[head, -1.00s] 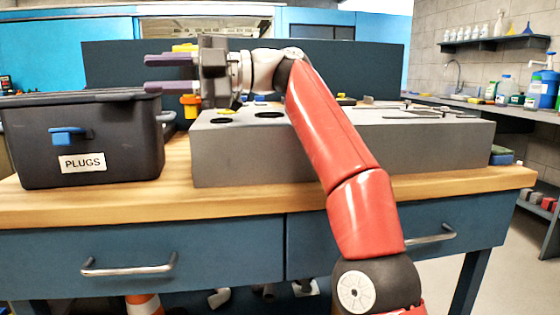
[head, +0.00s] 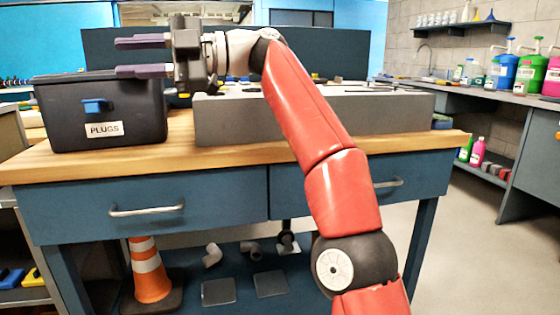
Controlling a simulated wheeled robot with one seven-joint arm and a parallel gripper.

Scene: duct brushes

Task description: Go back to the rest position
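My gripper (head: 140,57) is at the upper left, pointing left. Its two purple-grey fingers are spread well apart with nothing between them. It is above the right part of the black bin labelled PLUGS (head: 66,113) in the picture; I cannot tell how far off in depth. My red arm reaches up from the lower right in front of the bench. The long grey block (head: 240,122) lies on the wooden bench top (head: 100,162), partly hidden by my arm.
The blue bench has two drawers (head: 140,192). Below it stand an orange cone (head: 148,270) and grey pipe pieces (head: 212,255). A side counter (head: 500,95) with coloured bottles is on the right. Open floor (head: 450,250) lies between it and the bench.

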